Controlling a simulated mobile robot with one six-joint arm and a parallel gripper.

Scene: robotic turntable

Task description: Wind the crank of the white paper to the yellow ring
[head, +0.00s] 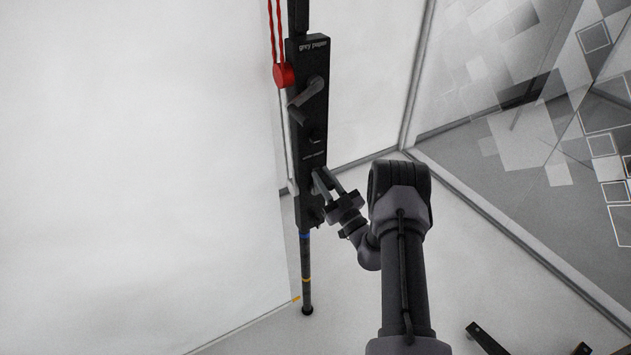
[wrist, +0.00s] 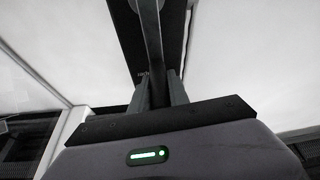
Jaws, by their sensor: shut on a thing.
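A black crank box (head: 308,135) hangs upright in the head view, its top label reading "grey paper". The lower label is too small to read surely. My gripper (head: 324,184) is at the lower crank, shut on its grey handle (wrist: 150,35), which runs up from between the fingers in the wrist view. The gripper partly hides this crank in the head view. A thin dark pole extends below the box, with a blue ring (head: 304,235) and, lower down, a yellow ring (head: 307,280). A large white sheet (head: 140,150) hangs left of the pole, its lower right corner near the yellow ring's height.
An upper crank (head: 306,98) and a red knob with red cords (head: 284,75) are above my gripper. Another pale sheet (head: 370,80) hangs behind. A glass panel (head: 520,130) with square patterns stands right, its frame along the floor. Dark legs (head: 487,338) show at the bottom right.

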